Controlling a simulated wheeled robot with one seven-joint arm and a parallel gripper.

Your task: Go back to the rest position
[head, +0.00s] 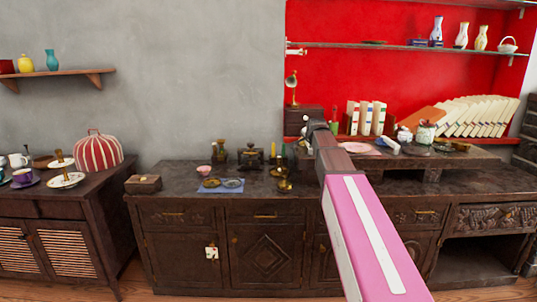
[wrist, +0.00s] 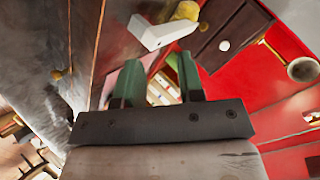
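My gripper (wrist: 158,78) shows in the wrist view as two green fingers standing apart, with nothing held between them. In the head view my arm, with a pink link, reaches forward over the dark wooden cabinet (head: 265,213), and its end is near the red wall niche (head: 335,75). The fingers are small and hard to make out in that view. The wrist view is tilted, and a white object (wrist: 160,33) lies beyond the fingertips.
A striped cosy (head: 97,152) and cups stand on the left cabinet. A wooden box (head: 143,184), a blue mat (head: 220,187) and brass pieces sit on the middle cabinet. Books (head: 480,120), jars and a pink plate (head: 357,147) are on the right. A shelf (head: 400,46) holds vases.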

